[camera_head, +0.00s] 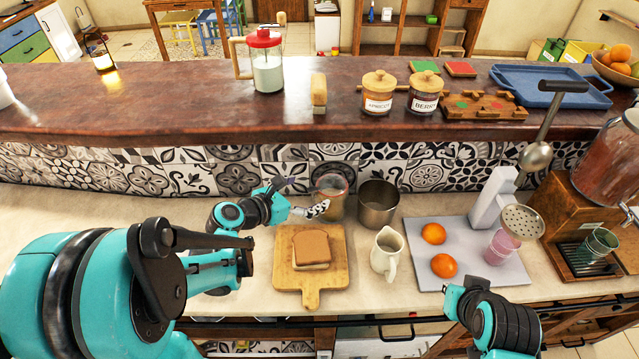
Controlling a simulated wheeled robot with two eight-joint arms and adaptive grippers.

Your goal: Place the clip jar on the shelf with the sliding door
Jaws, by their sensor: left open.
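A glass jar (331,190) with a brownish rim stands on the lower counter against the tiled wall; it may be the clip jar, but I see no clip on it. My left gripper (304,196) is open just left of the jar, its fingers pointing at it. The lower finger is close to the jar's side; I cannot tell whether it touches. I cannot make out a shelf with a sliding door for certain.
A metal pot (378,206) stands close right of the jar. A cutting board (311,283) with bread, a cream pitcher (386,254) and a grey tray (425,278) with oranges lie nearer. The raised bar (190,105) holds a red-lidded pitcher (266,72) and lidded jars (379,94).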

